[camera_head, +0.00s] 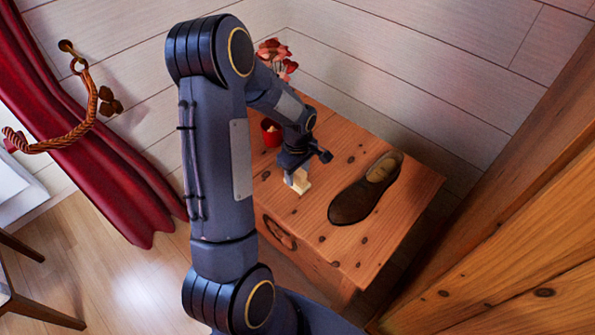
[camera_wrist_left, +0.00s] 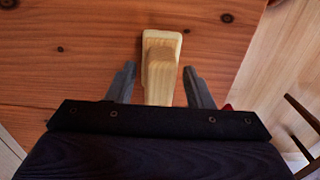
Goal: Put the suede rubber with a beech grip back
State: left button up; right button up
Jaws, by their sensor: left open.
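The suede rubber with a beech grip (camera_head: 301,183) is a small pale wooden piece on top of the wooden chest (camera_head: 298,215), near its front left edge. In the left wrist view the rubber (camera_wrist_left: 161,66) stands upright to the camera between the fingers. My left gripper (camera_head: 293,172) is over it, with the fingers open on either side of the pale grip; the fingers (camera_wrist_left: 161,88) show a gap to the wood on both sides. The rubber's suede face is not visible. My right gripper is not in view.
A brown suede shoe (camera_head: 352,203) lies on the chest to the right of the rubber. A red candle pot (camera_head: 271,133) and red flowers (camera_head: 273,52) stand behind my left arm. A red curtain (camera_head: 105,180) hangs at left, and a wooden panel (camera_head: 520,240) rises at right.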

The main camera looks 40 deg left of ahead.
pick_arm(q)
notch_tip(320, 180, up, 11)
jog(key=p, duration=0.3)
jog(key=s+d+r+m+t+h, duration=0.25)
jog(key=s+d+r+m, duration=0.45)
jog(key=r, duration=0.4)
jog(key=s+d+r+m+t+h, duration=0.1)
jog(key=s+d+r+m+t, duration=0.1)
jog(key=s+d+m, duration=0.5)
jog(key=s+m+t, duration=0.1)
jog(key=s, duration=0.3)
jog(key=shift+s+d+p, duration=0.3)
jog(key=shift+s+d, duration=0.05)
jog(key=shift+d, duration=0.05)
